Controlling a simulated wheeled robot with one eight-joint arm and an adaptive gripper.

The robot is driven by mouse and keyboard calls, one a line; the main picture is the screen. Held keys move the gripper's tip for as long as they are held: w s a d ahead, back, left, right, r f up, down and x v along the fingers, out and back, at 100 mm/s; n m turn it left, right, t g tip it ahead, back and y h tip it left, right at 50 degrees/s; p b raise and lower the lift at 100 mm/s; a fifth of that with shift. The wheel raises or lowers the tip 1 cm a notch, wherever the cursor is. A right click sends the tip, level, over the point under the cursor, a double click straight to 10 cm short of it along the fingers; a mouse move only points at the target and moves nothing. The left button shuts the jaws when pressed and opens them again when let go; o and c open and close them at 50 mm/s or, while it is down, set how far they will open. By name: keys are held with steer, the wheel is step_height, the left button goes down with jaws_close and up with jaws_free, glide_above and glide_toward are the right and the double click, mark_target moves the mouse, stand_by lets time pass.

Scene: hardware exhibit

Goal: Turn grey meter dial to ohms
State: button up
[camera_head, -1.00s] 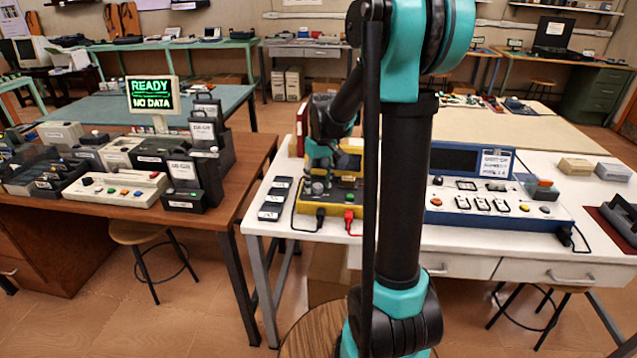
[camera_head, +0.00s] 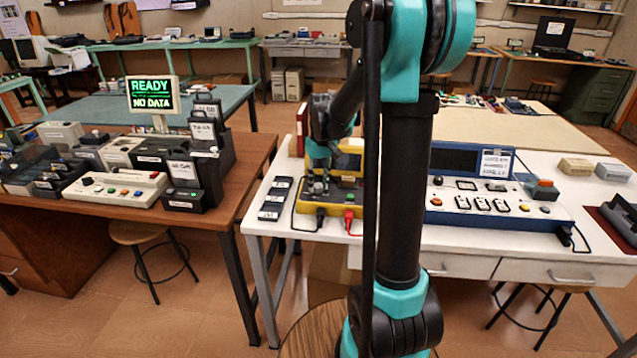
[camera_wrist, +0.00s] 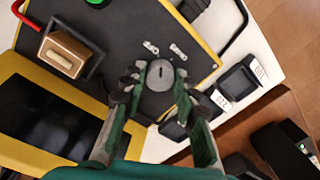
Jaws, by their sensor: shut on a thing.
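The grey meter dial (camera_wrist: 160,75) is a round knob with a dark pointer mark, set on the dark panel of the yellow meter (camera_wrist: 50,75). In the wrist view my gripper (camera_wrist: 158,88) has one finger on each side of the dial, closed against it. In the head view my gripper (camera_head: 318,182) is over the left part of the yellow meter (camera_head: 335,205), and the dial is mostly hidden behind the fingers.
A beige rocker switch (camera_wrist: 66,54) stands on the same panel. Black and red plugs (camera_head: 349,216) are at the meter's front edge. Small dark modules (camera_head: 275,198) lie left of the meter. A blue instrument (camera_head: 490,205) stands to the right on the white table.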

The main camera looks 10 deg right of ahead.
mark_target(320, 186)
steer(key=m, duration=0.4)
steer(key=shift+m, duration=1.9)
steer(key=shift+t, duration=0.3)
steer(key=o, duration=1.2)
steer(key=shift+c, duration=0.2)
step_height(320, 186, up, 12)
steer(key=shift+s+d, duration=0.25)
